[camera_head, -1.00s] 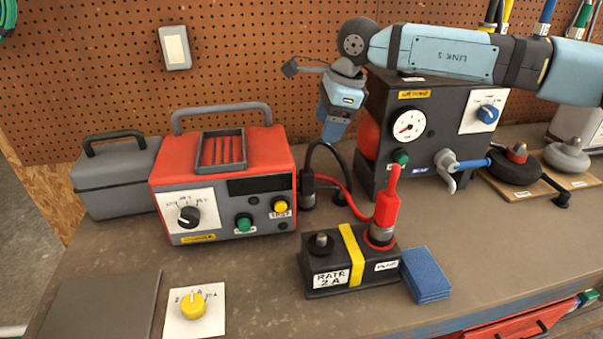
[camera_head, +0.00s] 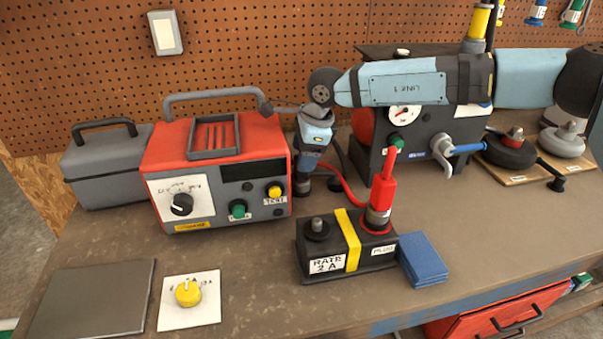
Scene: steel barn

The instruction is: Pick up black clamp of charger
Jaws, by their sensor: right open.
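The charger (camera_head: 265,145) is a red and grey box with a handle, standing left of centre on the bench. Its black clamp (camera_head: 301,187) is at the charger's right side, partly hidden by my right gripper. My right gripper (camera_head: 305,168) points down over the clamp and is open. I cannot tell whether its fingers are around the clamp or only above it. The red clamp (camera_head: 382,190) stands on the right post of the black battery (camera_head: 345,262). The battery's left post (camera_head: 318,228) is bare. My left gripper is not in view.
A grey toolbox (camera_head: 103,165) stands left of the charger. A dark machine with a gauge (camera_head: 402,116) stands behind, under my right arm. Blue pads (camera_head: 424,262) lie beside the battery. A yellow knob plate (camera_head: 204,312) and a grey plate (camera_head: 95,300) lie in front.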

